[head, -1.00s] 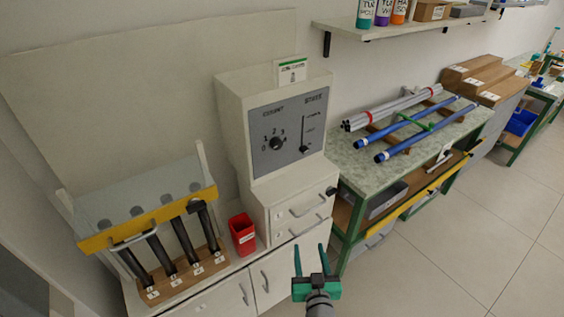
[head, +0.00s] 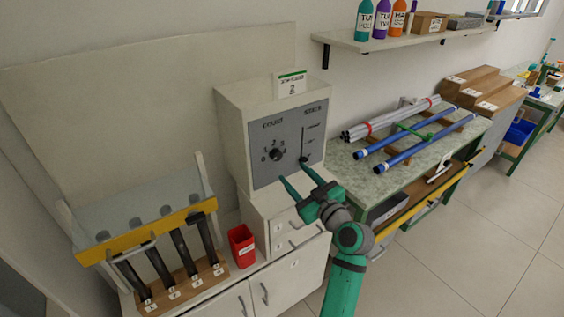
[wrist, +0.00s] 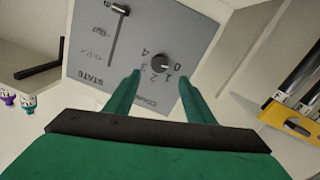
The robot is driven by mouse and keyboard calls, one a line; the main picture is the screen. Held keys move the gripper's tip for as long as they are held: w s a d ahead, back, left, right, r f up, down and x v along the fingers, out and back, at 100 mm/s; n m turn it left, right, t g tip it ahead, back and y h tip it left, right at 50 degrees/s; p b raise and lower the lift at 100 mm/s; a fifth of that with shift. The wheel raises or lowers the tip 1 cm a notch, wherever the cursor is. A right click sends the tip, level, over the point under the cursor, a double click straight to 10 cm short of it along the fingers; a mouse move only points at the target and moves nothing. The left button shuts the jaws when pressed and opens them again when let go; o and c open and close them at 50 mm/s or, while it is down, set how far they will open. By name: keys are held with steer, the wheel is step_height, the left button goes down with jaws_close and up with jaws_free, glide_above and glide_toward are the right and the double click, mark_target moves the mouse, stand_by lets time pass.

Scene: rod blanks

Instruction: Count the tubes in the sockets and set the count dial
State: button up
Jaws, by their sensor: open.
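The count dial (head: 275,154) is a dark round knob on a grey panel with numbers around it. It also shows in the wrist view (wrist: 160,63), upside down; I cannot tell which number it points at. Several dark tubes (head: 158,262) stand tilted in a wooden socket block (head: 184,286) with numbered labels at the lower left. A yellow bar (head: 140,239) with a handle crosses in front of their upper parts. My gripper (head: 293,171) is open and empty, in front of the panel's lower part, below the dial. Its fingers point at the panel.
The STATE slider (head: 305,158) is right of the dial, with its knob at the low end. A red bin (head: 242,246) stands between socket block and cabinet. Blue tubes (head: 416,151) and grey rods (head: 392,120) lie on the green-legged table (head: 350,178). A shelf (head: 400,38) holds bottles above.

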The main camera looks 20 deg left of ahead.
mark_target(278, 157)
steer(key=x, duration=0.8)
steer(key=shift+w+a, duration=0.2)
steer(key=shift+w, duration=0.05)
steer(key=c, duration=1.1)
steer(key=shift+o, duration=0.2)
